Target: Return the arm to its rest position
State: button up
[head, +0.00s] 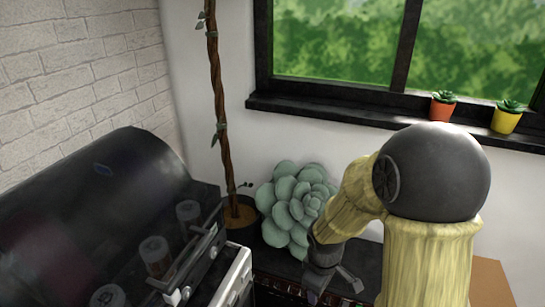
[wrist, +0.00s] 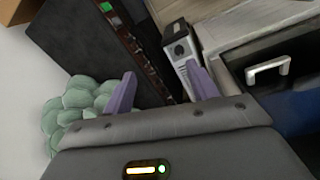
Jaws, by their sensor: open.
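My arm reaches up and over on the right side of the head view, with its forearm angled down toward the dark surface. My gripper (head: 334,286) hangs at the lower middle, just right of and in front of a large pale green succulent (head: 292,208). In the wrist view my gripper (wrist: 163,88) shows two purple fingers spread apart, with nothing held between them. The succulent (wrist: 75,108) shows there beside the left finger. A dark box-like unit with a row of small parts along its edge (wrist: 140,45) lies beyond the fingers.
A dark machine with a curved clear cover (head: 105,215) fills the lower left. A thin-trunked plant (head: 221,110) stands behind it. An orange pot (head: 441,109) and a yellow pot (head: 506,121) sit on the window sill. A drawer handle (wrist: 268,70) shows at right in the wrist view.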

jog(key=s+d+r+m+t, duration=0.2)
jog(key=s+d+r+m, duration=0.3)
jog(key=m, duration=0.6)
jog(key=w+p+v, duration=0.2)
jog(key=p+v, duration=0.8)
jog(key=w+r+p+v, duration=0.1)
jog(key=w+p+v, duration=0.1)
jog(key=p+v, duration=0.9)
jog(key=shift+a+r+y, duration=0.2)
jog(key=shift+r+y, duration=0.1)
jog(key=shift+r, duration=0.05)
